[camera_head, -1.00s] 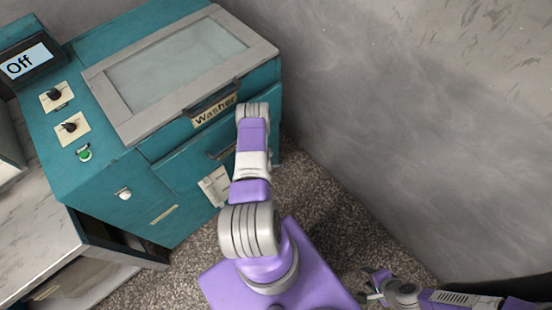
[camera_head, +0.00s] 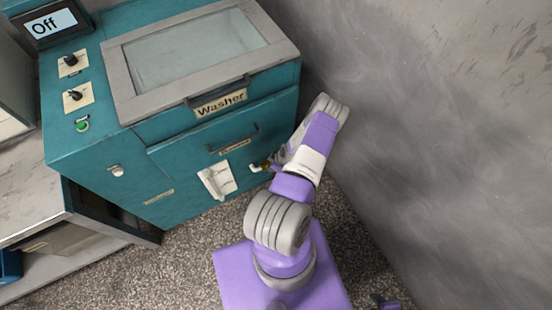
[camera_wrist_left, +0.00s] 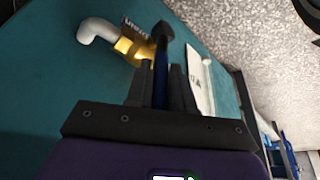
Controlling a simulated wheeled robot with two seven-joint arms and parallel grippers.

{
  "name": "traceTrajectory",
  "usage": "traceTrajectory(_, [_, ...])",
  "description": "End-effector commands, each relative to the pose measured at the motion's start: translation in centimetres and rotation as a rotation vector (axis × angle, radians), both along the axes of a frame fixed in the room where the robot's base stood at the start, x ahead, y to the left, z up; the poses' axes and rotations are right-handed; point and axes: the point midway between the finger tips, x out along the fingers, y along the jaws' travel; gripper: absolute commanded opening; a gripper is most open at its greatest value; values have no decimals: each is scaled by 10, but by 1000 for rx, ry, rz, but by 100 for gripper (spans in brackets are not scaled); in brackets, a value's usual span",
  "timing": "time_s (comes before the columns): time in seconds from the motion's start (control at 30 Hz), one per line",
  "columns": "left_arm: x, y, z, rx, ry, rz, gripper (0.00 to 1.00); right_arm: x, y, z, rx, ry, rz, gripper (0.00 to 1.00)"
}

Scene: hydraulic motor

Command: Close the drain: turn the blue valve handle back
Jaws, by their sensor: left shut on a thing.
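The drain valve on the teal washer's front has a brass body (camera_wrist_left: 130,48) and a pale bent outlet pipe (camera_wrist_left: 98,30); in the head view the brass and outlet (camera_head: 258,167) show small beside my left arm. The blue handle (camera_wrist_left: 161,72) runs from a dark end by the brass body down between the fingers of my left gripper (camera_wrist_left: 159,82), which is shut on it. In the head view my left forearm mostly hides that gripper and the handle. A small part of my right arm's end (camera_head: 385,302) shows at the bottom edge; its fingers are unclear.
The washer (camera_head: 110,160) has a glass lid, a drawer handle and an "Off" display (camera_head: 52,22). A grey wall (camera_head: 430,130) stands close on the right; speckled floor (camera_head: 190,260) lies below.

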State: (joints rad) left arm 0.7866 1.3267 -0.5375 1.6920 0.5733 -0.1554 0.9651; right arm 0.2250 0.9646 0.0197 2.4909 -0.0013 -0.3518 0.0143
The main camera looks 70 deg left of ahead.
Motion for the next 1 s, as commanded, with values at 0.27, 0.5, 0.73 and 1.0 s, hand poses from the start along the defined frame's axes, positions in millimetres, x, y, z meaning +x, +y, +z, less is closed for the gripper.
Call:
traceTrajectory(0.27, [1,2,0,6,0,-3,25,0,0,0,0,-1,0,39])
traceTrajectory(0.5, [1,1,0,3,0,-2,43,0,0,0,0,-1,0,39])
traceTrajectory(0.73, [2,0,5,2,-1,-2,43,0,0,2,0,-1,0,39])
traceTrajectory(1.0, [13,-11,47,4,-1,-2,43,0,0,19,0,-1,0,39])
